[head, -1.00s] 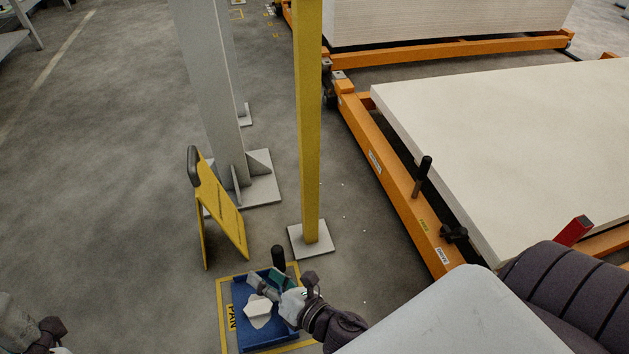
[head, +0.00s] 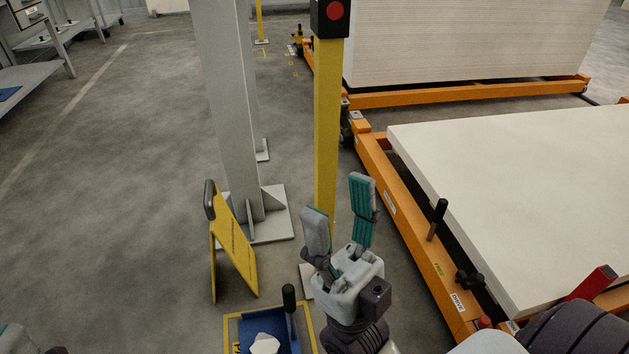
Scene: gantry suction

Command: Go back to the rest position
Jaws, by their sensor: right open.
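My right gripper (head: 339,222) is raised in the lower middle of the head view, fingers pointing up. Its two teal-padded fingers are spread apart with nothing between them. It stands in front of the foot of the yellow post (head: 327,120) and hides part of the post's base plate.
A blue pan (head: 284,327) with a white piece (head: 265,344) lies on the floor inside a yellow outline. A yellow floor sign (head: 234,250) and a grey column (head: 228,110) stand left. An orange cart (head: 418,252) bears a white slab (head: 520,190) at right. Left floor is clear.

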